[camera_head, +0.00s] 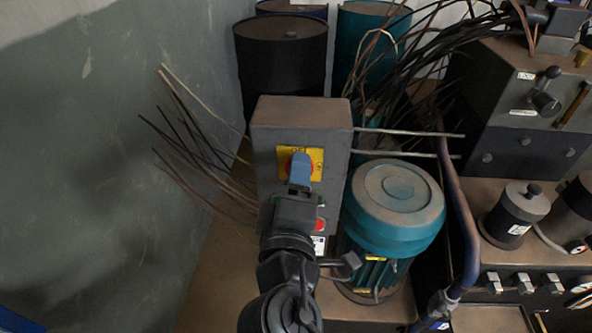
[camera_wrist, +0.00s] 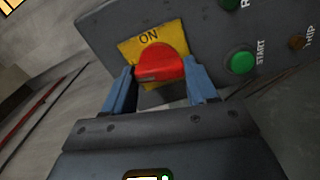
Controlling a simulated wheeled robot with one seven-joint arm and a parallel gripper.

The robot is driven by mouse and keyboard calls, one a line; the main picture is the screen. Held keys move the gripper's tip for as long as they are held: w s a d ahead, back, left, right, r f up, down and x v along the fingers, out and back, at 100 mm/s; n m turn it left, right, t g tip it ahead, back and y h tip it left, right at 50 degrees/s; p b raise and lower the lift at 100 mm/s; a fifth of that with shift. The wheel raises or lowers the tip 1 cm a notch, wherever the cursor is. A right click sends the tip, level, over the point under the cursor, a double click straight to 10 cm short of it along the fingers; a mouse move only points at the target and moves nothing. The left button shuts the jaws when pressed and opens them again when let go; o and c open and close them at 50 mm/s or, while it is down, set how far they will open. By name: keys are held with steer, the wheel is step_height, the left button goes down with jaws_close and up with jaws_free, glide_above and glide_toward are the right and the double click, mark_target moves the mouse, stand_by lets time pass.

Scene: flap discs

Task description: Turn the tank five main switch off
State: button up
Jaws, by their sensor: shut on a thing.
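The main switch is a red rotary knob (camera_wrist: 160,64) on a yellow plate (camera_wrist: 128,48) on the front of a grey switch box (camera_head: 300,113). The wrist view shows "ON" at the plate's top edge; other plate lettering is hidden or unreadable. My gripper (camera_wrist: 160,68) has its two blue fingers on either side of the knob, shut on it. In the head view my gripper (camera_head: 299,160) covers most of the knob, with the yellow plate (camera_head: 317,158) showing around it. The knob's exact angle is hard to tell.
A green START button (camera_wrist: 240,63) sits right of the knob in the wrist view. A red button (camera_head: 320,225) shows low on the box. A teal motor (camera_head: 395,215) stands close right, loose cables (camera_head: 190,130) stick out left, and dark drums (camera_head: 280,60) stand behind.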

steer(key=shift+a+n+p, duration=0.1)
steer(key=shift+n+p, duration=0.5)
steer(key=shift+n, duration=0.6)
steer(key=o, duration=1.1)
steer(key=shift+c, duration=0.2)
steer(key=shift+f, duration=0.1)
steer(key=s+b, duration=0.1)
steer(key=s, duration=0.6)
steer(key=shift+s+b, duration=0.4)
steer(key=shift+a, duration=0.1)
